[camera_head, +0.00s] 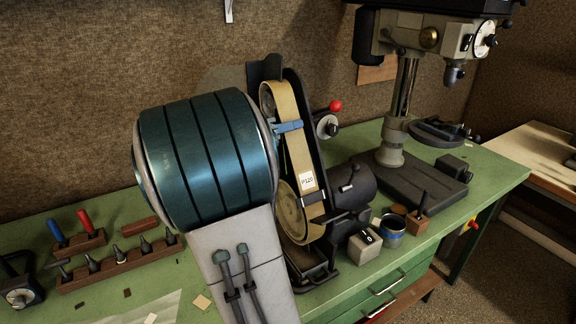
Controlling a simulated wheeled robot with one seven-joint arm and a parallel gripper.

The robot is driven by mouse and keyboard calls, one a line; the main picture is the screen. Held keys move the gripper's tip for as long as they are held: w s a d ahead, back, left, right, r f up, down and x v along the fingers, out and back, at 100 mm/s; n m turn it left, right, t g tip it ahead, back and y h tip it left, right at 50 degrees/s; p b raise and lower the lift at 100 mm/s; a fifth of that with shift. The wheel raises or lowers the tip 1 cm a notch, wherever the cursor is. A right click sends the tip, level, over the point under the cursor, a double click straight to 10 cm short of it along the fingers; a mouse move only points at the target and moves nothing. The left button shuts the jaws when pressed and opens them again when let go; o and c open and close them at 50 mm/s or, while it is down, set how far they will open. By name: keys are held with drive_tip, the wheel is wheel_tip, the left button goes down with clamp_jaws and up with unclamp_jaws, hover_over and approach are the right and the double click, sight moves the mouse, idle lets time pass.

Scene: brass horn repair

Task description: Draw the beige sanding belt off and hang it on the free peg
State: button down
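The beige sanding belt (297,150), with a white label reading P120, runs upright around the wheels of the belt sander (318,140). A lower wheel (290,212) shows inside its loop. My teal and grey arm covers the sander's left side. A blue piece, seemingly part of my gripper (289,127), reaches from behind my arm across the upper belt. The rest of the gripper is hidden, so I cannot tell whether it is open or shut, or touches the belt. No peg is clearly visible; a pale bracket (229,10) is cut off at the top edge.
A red-knobbed lever (335,106) sticks out right of the sander. A drill press (395,140) stands farther right on the green bench (497,172). Small tins and blocks sit before it. Tool racks (120,265) stand at left. The brown wall (60,110) is close behind.

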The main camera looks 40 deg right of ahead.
drive_tip(key=shift+s+f+b, duration=0.1)
drive_tip(key=shift+f+b, duration=0.1)
drive_tip(key=shift+b, duration=0.3)
drive_tip(key=shift+a, duration=0.15)
drive_tip(key=b+v, duration=0.2)
drive_tip(key=v, duration=0.8)
drive_tip(key=shift+a+b, duration=0.35)
idle(1.5)
drive_tip(key=shift+a, duration=0.1)
